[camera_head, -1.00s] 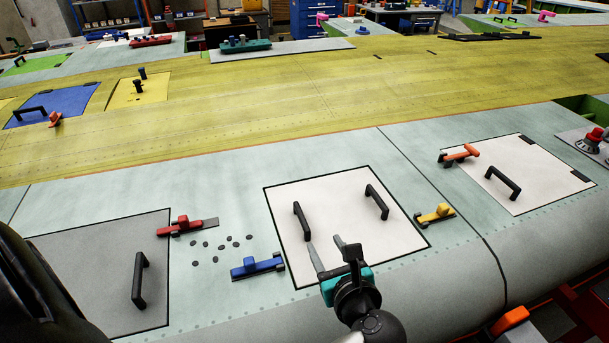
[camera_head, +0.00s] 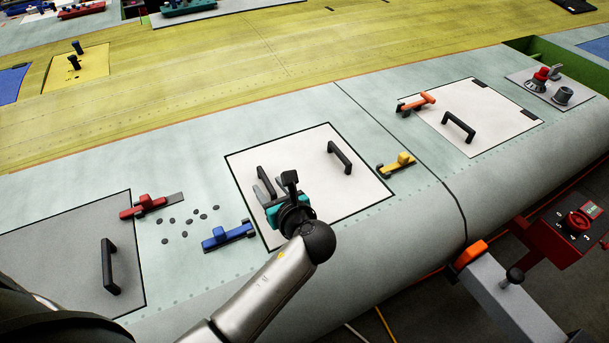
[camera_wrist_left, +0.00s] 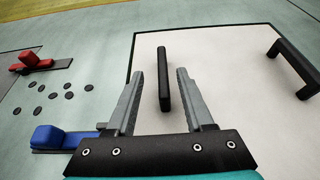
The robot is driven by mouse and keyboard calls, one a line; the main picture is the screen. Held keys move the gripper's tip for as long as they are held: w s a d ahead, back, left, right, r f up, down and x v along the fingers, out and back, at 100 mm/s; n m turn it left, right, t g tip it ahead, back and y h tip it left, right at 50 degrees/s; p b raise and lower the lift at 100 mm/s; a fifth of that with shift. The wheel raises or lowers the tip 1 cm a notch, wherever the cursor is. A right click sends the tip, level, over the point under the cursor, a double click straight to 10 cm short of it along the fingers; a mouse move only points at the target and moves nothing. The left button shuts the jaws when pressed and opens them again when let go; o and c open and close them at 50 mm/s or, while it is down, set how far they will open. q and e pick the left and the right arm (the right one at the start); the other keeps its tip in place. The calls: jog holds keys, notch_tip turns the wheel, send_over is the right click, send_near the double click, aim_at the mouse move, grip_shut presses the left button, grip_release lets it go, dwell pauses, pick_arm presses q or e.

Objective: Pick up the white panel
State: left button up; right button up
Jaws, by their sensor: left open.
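The white panel (camera_head: 310,185) with two black handles lies flat in the mid-wing skin, inside a dark outline. Its left handle (camera_head: 265,182) is partly hidden by my left gripper (camera_head: 276,184); its right handle (camera_head: 340,157) is clear. In the left wrist view, my left gripper (camera_wrist_left: 160,76) is open, with one finger on each side of the left handle (camera_wrist_left: 163,78). I cannot tell whether the fingers touch it. A second white panel (camera_head: 490,130) with one black handle lies to the right. My right gripper is not in view.
A blue clamp (camera_head: 228,236), a red clamp (camera_head: 150,206) and several dark discs (camera_head: 188,222) lie left of the panel. A yellow clamp (camera_head: 397,165) is on its right. A grey panel (camera_head: 70,255) lies far left. A red control box (camera_head: 580,225) stands below the wing edge.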

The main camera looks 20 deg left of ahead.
aim_at(267, 180)
pick_arm(q)
jog(key=shift+x, duration=1.95)
jog(key=shift+w+r, duration=0.1)
jog(key=shift+w, duration=0.05)
jog(key=shift+c, duration=0.4)
jog(key=shift+d, duration=0.1)
grip_shut()
